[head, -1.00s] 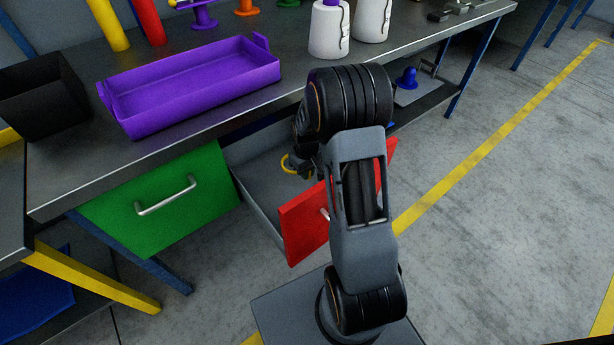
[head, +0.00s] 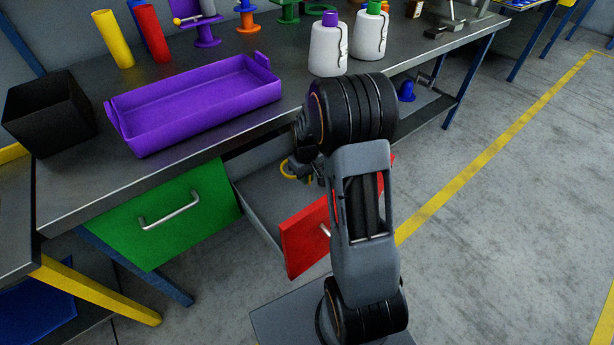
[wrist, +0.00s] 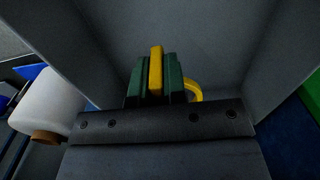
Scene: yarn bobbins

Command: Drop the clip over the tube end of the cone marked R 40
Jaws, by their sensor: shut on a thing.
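My gripper (wrist: 154,78) is shut on a yellow clip (wrist: 156,70). Its bar shows between the green jaw pads, and a yellow curved part (wrist: 194,88) shows beside them. In the head view the yellow ring of the clip (head: 290,172) shows at my gripper (head: 306,166), over the open drawer. Two white cones stand upright on the bench, one with a purple tube end (head: 330,19) and one with a green tube end (head: 374,8). I cannot read any R 40 mark on the left cone (head: 326,52) or the right cone (head: 368,40).
The grey drawer (head: 262,196) with a red front (head: 304,240) stands open. A purple tray (head: 195,105) and a black bin (head: 48,115) sit on the bench. A white object with a brown end (wrist: 45,136) shows at left in the wrist view. Colored spools stand at the back.

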